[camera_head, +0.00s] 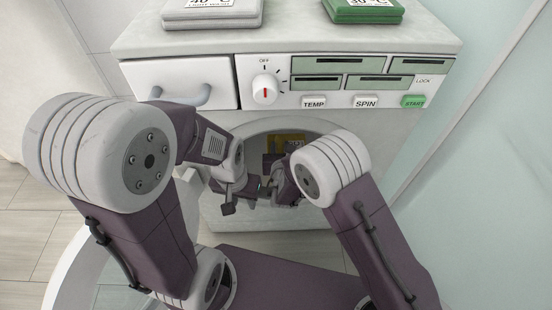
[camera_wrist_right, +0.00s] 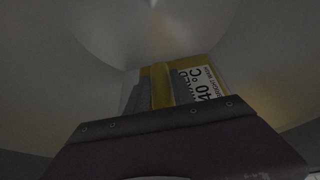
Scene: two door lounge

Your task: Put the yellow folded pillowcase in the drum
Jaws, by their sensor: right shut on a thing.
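The yellow folded pillowcase (camera_head: 291,139) shows inside the round drum opening of the white machine. In the right wrist view the pillowcase (camera_wrist_right: 156,77) has a white label reading 40°C and lies against the grey fingers of my right gripper. The shiny drum wall (camera_wrist_right: 70,60) surrounds it in that view. My right gripper (camera_head: 278,170) reaches into the opening and is shut on the pillowcase, with its fingertips partly hidden. My left gripper (camera_head: 238,197) is in front of the opening, left of the right one, with no object seen in it. Its jaw gap is unclear.
The machine's control panel (camera_head: 345,80) is above the drum, with a knob (camera_head: 265,89) and buttons. A closed drawer (camera_head: 180,80) is at its left. Grey (camera_head: 210,12) and green (camera_head: 363,10) folded items lie on top. A pale glass panel (camera_head: 480,190) stands at the right.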

